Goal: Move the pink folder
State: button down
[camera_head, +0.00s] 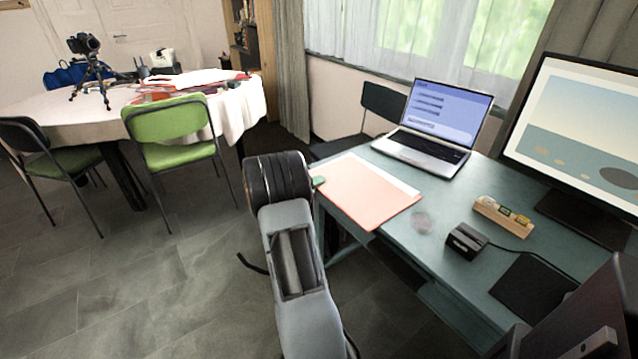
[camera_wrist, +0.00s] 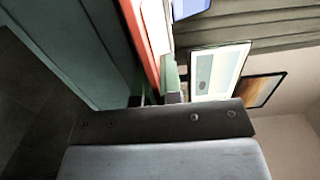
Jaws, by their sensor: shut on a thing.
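The pink folder (camera_head: 368,194) lies at the left end of the teal desk (camera_head: 440,262), with pale sheets showing along its far edge. Its left edge is at the desk's edge. My gripper (camera_head: 318,182) is at this left edge, mostly hidden behind my arm; a small green part shows there. In the wrist view, my gripper (camera_wrist: 158,97) is shut on the edge of the pink folder (camera_wrist: 144,48), which runs up from between the fingers. How far the fingers reach over the folder is hidden.
An open laptop (camera_head: 425,153) stands behind the folder. A clear round item (camera_head: 421,222), a black box (camera_head: 466,240), a wooden tray (camera_head: 503,217) and a monitor (camera_head: 580,145) are to the right. A green chair (camera_head: 170,125) and white-clothed table (camera_head: 50,118) stand left. Open floor (camera_head: 170,280) lies between.

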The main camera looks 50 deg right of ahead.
jog(key=shift+b+v, duration=0.3)
jog(key=shift+v, duration=0.55)
jog(key=shift+w, duration=0.2)
jog(key=c, duration=1.2)
grip_release()
jog(key=v, duration=1.3)
jog(key=shift+a+p, duration=0.35)
jog(key=shift+p, duration=0.1)
jog(key=shift+w, duration=0.1)
